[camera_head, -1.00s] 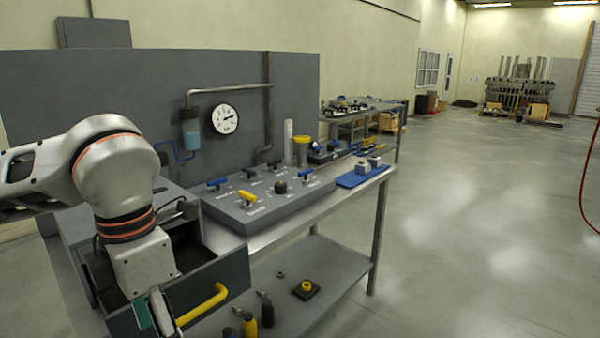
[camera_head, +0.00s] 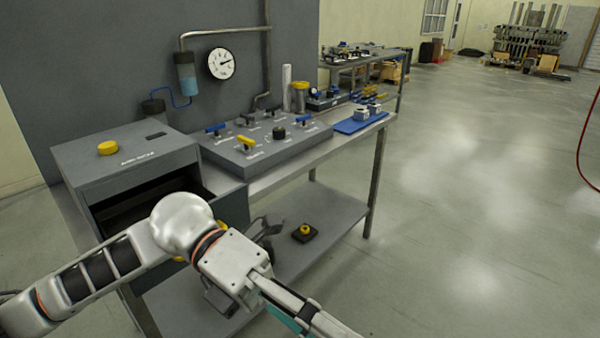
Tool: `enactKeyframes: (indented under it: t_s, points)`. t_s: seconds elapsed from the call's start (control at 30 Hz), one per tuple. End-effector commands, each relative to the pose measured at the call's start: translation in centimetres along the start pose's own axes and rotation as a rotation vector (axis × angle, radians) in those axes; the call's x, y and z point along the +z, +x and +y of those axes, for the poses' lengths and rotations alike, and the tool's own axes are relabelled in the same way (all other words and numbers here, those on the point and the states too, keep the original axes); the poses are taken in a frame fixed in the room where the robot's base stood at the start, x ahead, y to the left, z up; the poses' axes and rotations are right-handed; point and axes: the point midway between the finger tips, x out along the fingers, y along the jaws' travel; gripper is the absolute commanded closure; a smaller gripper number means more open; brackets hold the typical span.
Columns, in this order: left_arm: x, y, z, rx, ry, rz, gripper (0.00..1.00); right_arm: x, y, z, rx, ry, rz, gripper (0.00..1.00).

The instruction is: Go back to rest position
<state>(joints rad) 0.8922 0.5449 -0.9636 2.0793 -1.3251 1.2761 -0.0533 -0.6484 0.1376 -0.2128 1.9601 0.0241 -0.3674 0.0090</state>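My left arm comes in from the lower left, in front of the workbench. My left gripper (camera_head: 305,312) points to the lower right, clear of the bench, near the bottom edge of the picture. Its fingertips are not clear there, so I cannot tell whether it is open or shut. I see nothing held in it. My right gripper is not in view.
A grey cabinet (camera_head: 120,160) with a yellow button has an open drawer (camera_head: 232,208), partly hidden by my arm. A valve panel (camera_head: 265,150) and blue tray (camera_head: 360,122) are on the bench. The lower shelf (camera_head: 335,208) holds a yellow-knobbed block (camera_head: 304,232). Floor to the right is free.

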Motion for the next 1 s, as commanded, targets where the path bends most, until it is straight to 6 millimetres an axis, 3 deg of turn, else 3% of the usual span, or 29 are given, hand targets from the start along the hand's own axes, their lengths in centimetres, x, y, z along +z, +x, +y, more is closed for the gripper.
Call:
enactKeyframes:
  t_s: [0.1, 0.23, 0.33, 0.43, 0.57, 0.67, 0.87, 1.0]
  points:
    - [2.5, 0.2, -1.7, -0.218, -0.071, -0.162, 0.42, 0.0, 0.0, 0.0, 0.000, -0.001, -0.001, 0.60]
    - [5.7, -1.6, -2.3, -0.427, -0.174, -0.367, 0.42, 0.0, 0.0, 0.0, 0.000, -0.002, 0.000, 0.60]
    - [8.0, -4.0, -1.3, -0.570, -0.276, -0.538, 0.42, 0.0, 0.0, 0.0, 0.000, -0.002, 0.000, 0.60]
    - [9.6, -7.1, 1.2, -0.694, -0.397, -0.718, 0.42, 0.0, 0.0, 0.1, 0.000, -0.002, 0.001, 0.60]
    - [10.2, -11.3, 6.6, -0.826, -0.585, -0.960, 0.42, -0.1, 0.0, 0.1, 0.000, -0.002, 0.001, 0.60]
    - [9.2, -14.2, 12.3, -0.901, -0.748, -1.150, 0.42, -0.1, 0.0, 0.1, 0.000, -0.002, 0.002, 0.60]
    - [3.0, -17.6, 24.2, -0.976, -1.083, -1.486, 0.42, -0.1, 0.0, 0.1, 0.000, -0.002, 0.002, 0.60]
    - [-3.5, -17.9, 31.5, -0.982, -1.314, -1.678, 0.42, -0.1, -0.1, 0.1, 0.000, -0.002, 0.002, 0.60]
